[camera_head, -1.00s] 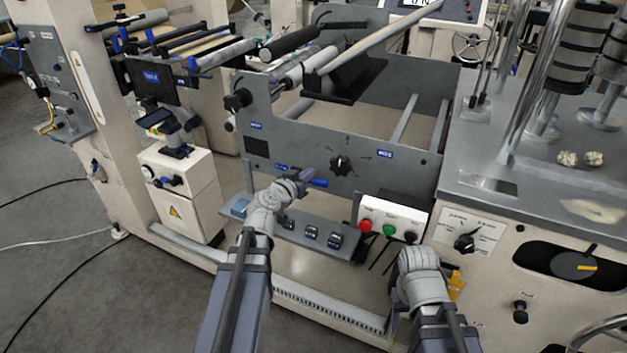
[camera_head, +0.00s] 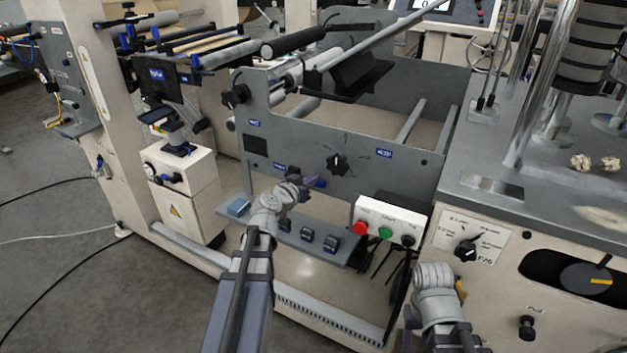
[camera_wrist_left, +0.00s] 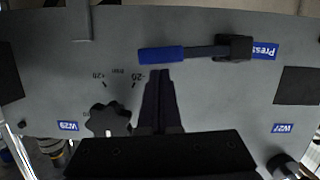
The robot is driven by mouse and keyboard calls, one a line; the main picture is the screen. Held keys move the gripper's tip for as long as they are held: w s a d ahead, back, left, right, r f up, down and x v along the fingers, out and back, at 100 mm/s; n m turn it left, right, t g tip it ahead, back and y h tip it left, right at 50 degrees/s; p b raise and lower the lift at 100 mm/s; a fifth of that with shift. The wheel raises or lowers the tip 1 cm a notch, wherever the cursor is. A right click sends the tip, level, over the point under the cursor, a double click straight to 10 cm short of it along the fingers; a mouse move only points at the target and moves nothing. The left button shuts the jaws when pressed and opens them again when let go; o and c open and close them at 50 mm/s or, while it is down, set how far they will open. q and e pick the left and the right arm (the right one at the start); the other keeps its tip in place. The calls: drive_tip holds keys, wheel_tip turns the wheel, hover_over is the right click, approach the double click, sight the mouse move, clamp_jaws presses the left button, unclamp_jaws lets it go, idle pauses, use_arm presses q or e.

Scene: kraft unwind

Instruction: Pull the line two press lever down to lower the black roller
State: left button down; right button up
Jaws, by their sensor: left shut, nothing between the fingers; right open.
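The press lever has a blue grip (camera_wrist_left: 162,54) and a black arm (camera_wrist_left: 205,51), and lies roughly level across the grey panel in the left wrist view. Its black pivot (camera_wrist_left: 234,47) sits beside a blue "Press" label. In the head view the blue grip (camera_head: 319,183) shows just right of my left gripper (camera_head: 306,184). My left gripper (camera_wrist_left: 160,75) is shut and empty, its tips close to the grip; I cannot tell if they touch. A black roller (camera_head: 293,42) is above the panel. My right gripper (camera_head: 440,277) is low at right, its fingers mostly hidden.
A black knob (camera_head: 338,163) is right of the lever. A shelf with black rocker switches (camera_head: 308,234) lies below. A white button box (camera_head: 390,222) with red and green buttons sits between my arms. Open floor is at left.

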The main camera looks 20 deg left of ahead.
use_arm(q)
drive_tip(key=f+b, duration=0.2)
drive_tip(key=shift+s+d+f+m+b, duration=0.15)
drive_tip(key=shift+d+m+b, duration=0.15)
use_arm(e)
wheel_tip(320, 180, down, 2)
drive_tip(key=shift+f, duration=0.1)
use_arm(q)
drive_tip(key=shift+d, duration=0.1)
